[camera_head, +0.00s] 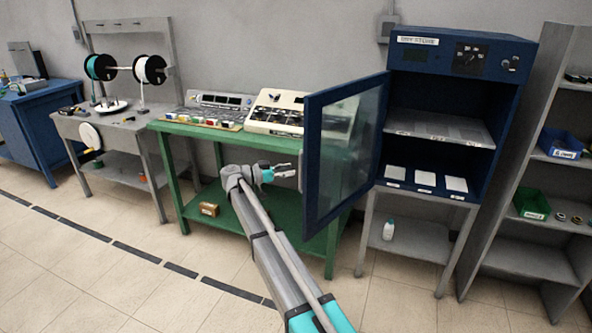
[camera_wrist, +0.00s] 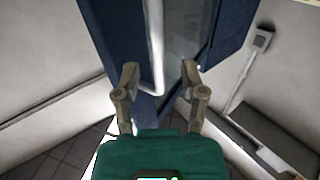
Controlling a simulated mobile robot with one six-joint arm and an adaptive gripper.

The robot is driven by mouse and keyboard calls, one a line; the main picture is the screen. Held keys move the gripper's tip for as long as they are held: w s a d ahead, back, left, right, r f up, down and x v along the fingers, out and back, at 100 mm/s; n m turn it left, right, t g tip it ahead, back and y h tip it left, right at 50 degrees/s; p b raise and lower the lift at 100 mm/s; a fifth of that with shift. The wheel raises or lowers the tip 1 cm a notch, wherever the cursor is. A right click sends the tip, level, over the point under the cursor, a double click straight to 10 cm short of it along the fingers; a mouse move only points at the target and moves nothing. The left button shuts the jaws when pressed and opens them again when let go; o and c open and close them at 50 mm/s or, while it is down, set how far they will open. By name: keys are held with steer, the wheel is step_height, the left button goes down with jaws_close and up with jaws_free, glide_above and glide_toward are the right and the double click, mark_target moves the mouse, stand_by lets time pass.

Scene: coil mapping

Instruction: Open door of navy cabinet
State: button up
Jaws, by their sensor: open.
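The navy cabinet (camera_head: 424,60) stands at the right on a grey stand, with its shelves exposed. Its glass-paned navy door (camera_head: 313,165) is swung wide open to the left. The door also fills the top of the wrist view (camera_wrist: 112,32), with a pale vertical handle (camera_wrist: 155,50) on it. My gripper (camera_head: 290,172) is beside the door's outer edge, left of it. In the wrist view my open fingers (camera_wrist: 160,72) lie either side of the handle in the picture, with visible gaps; I cannot tell the depth between them.
A green workbench (camera_head: 165,127) with control panels stands behind my arm, left of the door. A grey shelf unit (camera_head: 530,100) with bins stands close right of the cabinet. White pads (camera_head: 425,179) lie inside the cabinet. The tiled floor in front is clear.

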steer(key=v, duration=0.7)
steer(key=shift+a, duration=0.4)
steer(key=shift+s+d+r, duration=0.1)
steer(key=shift+s, duration=0.05)
